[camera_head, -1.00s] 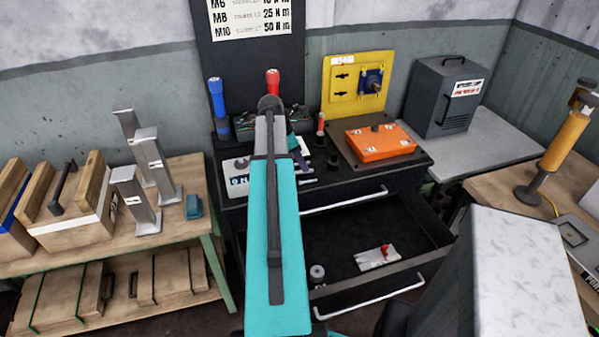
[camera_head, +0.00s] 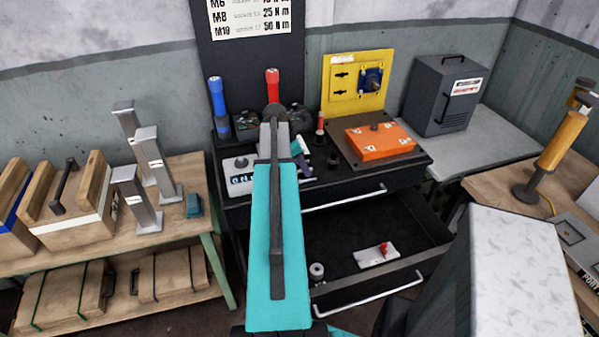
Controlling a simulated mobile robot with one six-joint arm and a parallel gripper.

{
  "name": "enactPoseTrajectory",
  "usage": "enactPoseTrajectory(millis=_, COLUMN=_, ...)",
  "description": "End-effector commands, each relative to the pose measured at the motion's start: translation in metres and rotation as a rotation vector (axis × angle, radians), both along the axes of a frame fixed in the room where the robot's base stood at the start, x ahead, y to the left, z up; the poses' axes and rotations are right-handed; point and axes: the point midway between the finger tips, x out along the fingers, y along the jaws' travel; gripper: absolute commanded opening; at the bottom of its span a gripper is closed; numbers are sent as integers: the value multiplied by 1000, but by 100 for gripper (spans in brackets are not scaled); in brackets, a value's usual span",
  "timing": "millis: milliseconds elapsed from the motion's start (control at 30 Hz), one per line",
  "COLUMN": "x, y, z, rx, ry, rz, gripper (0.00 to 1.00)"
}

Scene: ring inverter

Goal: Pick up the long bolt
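I cannot make out the long bolt for certain in the head view. My teal arm reaches over the black tool cabinet (camera_head: 345,180), and its wrist end is above the cabinet top. A small teal and dark part of my gripper (camera_head: 303,158) shows beside the wrist; the fingers are mostly hidden or too small to read. An orange box (camera_head: 380,141) with pale marks sits on a dark plate on the cabinet top. A yellow panel (camera_head: 345,92) with a blue fitting stands behind it. A small red-topped upright piece (camera_head: 320,123) stands left of the orange box.
The cabinet's drawer (camera_head: 340,235) is open, holding a white plate with a red knob (camera_head: 377,255) and a grey round piece (camera_head: 317,271). Blue (camera_head: 217,98) and red (camera_head: 272,88) handled tools stand behind. A wooden bench (camera_head: 180,228) is left; a grey box (camera_head: 445,95) is right.

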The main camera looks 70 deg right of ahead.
Motion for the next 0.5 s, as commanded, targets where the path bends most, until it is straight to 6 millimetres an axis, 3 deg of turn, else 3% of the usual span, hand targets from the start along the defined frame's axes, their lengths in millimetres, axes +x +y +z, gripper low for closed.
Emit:
enactPoseTrajectory(millis=333, x=0, y=0, z=-1, rx=0, ry=0, rz=0, gripper=34)
enactPoseTrajectory(millis=367, x=0, y=0, z=-2, rx=0, ry=0, rz=0, gripper=32)
enactPoseTrajectory(millis=500, x=0, y=0, z=-2, rx=0, ry=0, rz=0, gripper=9)
